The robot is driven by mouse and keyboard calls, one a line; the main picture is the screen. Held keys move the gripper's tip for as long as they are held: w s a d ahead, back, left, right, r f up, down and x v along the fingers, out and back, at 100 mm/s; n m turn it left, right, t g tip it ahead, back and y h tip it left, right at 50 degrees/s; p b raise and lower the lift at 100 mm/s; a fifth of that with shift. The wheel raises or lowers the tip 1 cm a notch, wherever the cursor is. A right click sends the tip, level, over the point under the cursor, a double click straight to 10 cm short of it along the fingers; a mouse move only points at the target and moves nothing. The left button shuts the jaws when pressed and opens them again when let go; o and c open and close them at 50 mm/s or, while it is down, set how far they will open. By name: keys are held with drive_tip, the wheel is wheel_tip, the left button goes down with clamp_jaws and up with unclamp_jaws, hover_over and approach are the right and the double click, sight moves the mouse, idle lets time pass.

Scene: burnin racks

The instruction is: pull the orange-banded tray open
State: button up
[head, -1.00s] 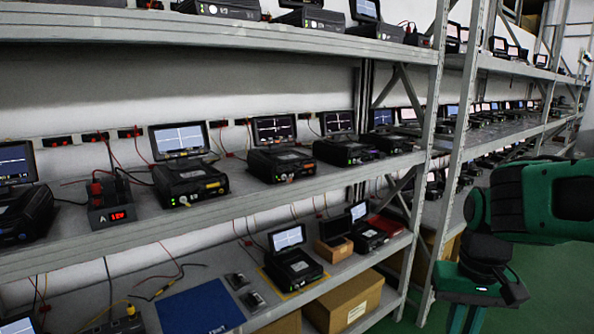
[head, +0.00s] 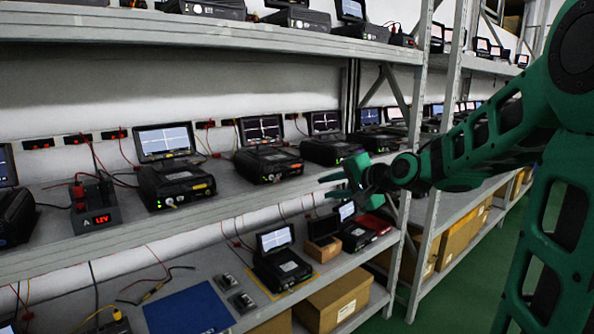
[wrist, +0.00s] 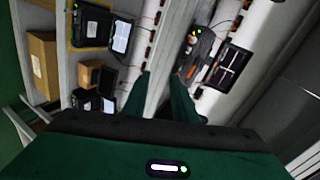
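The orange-banded tray (head: 296,167) appears as a small orange strip on the front of a black device (head: 267,165) with a lit screen on the middle shelf. It looks closed, flush with the device's front. My gripper (head: 325,188) is to its right and slightly lower, in front of the shelf edge. Its two fingers point left, apart from the tray, and are open and empty. In the wrist view the fingers (wrist: 159,92) straddle the shelf edge in the picture, with a black device (wrist: 200,45) beyond them; I cannot tell which device that is.
A yellow-labelled device (head: 176,184) stands to the left and another device (head: 330,150) to the right on the same shelf. A metal post (head: 419,120) stands to the right.

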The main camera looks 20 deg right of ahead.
drive_tip(key=m+t+y, duration=0.1)
drive_tip(key=m+t, duration=0.1)
approach(296, 166)
drive_tip(key=s, duration=0.2)
drive_tip(key=x, duration=1)
drive_tip(key=shift+w+d+r, duration=0.1)
drive_tip(key=shift+w+d, duration=0.05)
drive_tip(key=shift+w, duration=0.15)
clamp_jaws()
idle(0.6)
